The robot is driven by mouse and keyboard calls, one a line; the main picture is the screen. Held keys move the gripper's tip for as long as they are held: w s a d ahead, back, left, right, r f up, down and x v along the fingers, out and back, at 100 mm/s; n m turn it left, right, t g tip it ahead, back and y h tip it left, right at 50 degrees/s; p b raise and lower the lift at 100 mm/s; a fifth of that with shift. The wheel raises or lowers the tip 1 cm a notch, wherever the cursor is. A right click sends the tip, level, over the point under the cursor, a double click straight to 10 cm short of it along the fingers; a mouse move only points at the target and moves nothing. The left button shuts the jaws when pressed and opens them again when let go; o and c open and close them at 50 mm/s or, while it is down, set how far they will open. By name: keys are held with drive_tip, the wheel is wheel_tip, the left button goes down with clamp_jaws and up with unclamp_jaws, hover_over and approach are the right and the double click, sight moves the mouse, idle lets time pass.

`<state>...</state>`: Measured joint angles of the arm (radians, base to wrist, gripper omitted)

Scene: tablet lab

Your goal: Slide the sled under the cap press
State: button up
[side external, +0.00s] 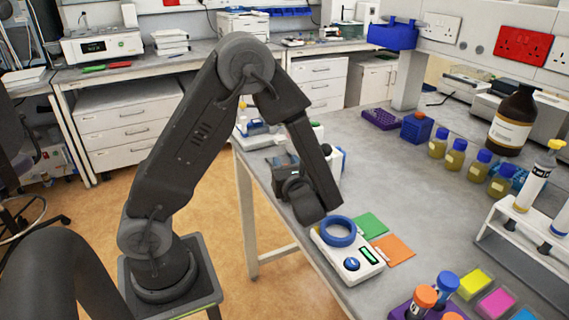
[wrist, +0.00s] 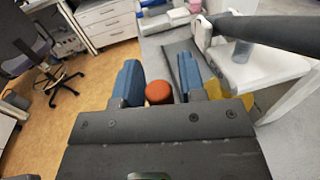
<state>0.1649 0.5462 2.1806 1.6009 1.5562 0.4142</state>
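My gripper (wrist: 159,72) shows two blue fingers in the wrist view, spread apart with a gap between them. A round orange-brown knob (wrist: 158,93) sits in that gap, nearer the left finger; contact is not clear. I cannot tell for sure whether it belongs to the sled. A white stand-like body (wrist: 262,70), possibly the cap press, is to the right of the fingers, with a dark bar crossing above it. In the side external view my arm hides most of the gripper and the work behind it. The sled is not clearly visible there.
A white device with a blue ring (side external: 339,231) stands at the bench's front edge, beside green (side external: 371,225) and orange (side external: 394,249) cards. Capped bottles (side external: 438,142), a brown bottle (side external: 512,120) and a white rack (side external: 530,235) stand farther right. The bench middle is clear.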

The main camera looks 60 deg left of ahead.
drive_tip(key=shift+o, duration=1.1)
drive_tip(key=s+d, duration=0.2)
drive_tip(key=d, duration=1.1)
drive_tip(key=shift+s+d, duration=0.25)
drive_tip(key=shift+s, duration=0.15)
drive_tip(key=shift+a, duration=0.1)
drive_tip(key=s+a+r+n+g+h, duration=0.2)
drive_tip(key=s+r+n+g+h, duration=0.25)
drive_tip(key=s+n+h, duration=0.55)
drive_tip(key=d+r+n+t+h, duration=0.5)
drive_tip(key=r+n+t+h, duration=0.1)
drive_tip(key=n, duration=0.4)
drive_tip(key=shift+d+r+t+h, duration=0.35)
drive_tip(key=shift+r+h, duration=0.15)
drive_tip(key=shift+h, duration=0.3)
